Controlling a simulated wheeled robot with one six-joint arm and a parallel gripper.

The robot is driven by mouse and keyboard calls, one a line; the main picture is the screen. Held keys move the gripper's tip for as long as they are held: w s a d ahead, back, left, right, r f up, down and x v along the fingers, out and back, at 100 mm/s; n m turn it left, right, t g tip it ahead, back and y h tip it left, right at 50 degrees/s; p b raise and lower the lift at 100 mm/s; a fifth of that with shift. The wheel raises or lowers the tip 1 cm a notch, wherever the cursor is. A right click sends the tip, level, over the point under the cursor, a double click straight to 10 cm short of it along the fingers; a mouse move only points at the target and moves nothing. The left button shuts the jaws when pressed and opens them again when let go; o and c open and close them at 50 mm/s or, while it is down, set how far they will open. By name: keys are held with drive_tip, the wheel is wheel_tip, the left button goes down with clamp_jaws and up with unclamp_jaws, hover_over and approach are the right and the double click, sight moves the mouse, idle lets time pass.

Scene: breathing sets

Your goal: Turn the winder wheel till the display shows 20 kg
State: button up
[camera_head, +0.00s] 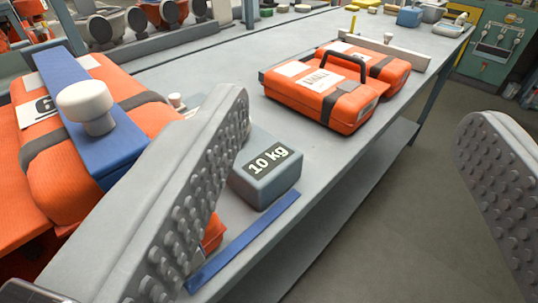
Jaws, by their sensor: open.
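The display (268,163) is a small grey box on the bench, and it reads "10 kg". My gripper (355,112) is open, with its two grey studded fingers wide apart and nothing between them up close. The left finger passes in front of the bench just left of the display and hides what lies behind it. The right finger is over the floor at the right edge. A white round knob (88,105) stands on a blue bar (72,90) across an orange pack at the left. I cannot tell whether this knob is the winder wheel; no other wheel shows clearly.
An orange case (315,100) with a black handle lies on the bench (205,62) beyond the display, with another behind it. A blue strip (245,240) runs along the near bench edge. Open floor (420,200) lies to the right. A green machine (497,45) stands at the back right.

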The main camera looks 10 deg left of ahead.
drive_tip(key=w+a+r+n+g, duration=0.1)
drive_tip(key=w+a+n+g, duration=0.4)
drive_tip(key=w+a+g, duration=0.5)
drive_tip(key=w+a+n+g, duration=0.3)
drive_tip(key=w+n+g, duration=0.3)
drive_tip(key=w, duration=0.9)
drive_tip(key=shift+m+g, duration=0.4)
drive_tip(key=shift+g, duration=0.3)
drive_tip(key=f, duration=1.7)
drive_tip(key=shift+s+a, duration=0.1)
drive_tip(key=shift+s, duration=0.1)
drive_tip(key=shift+c, duration=0.2)
drive_tip(key=c, duration=0.9)
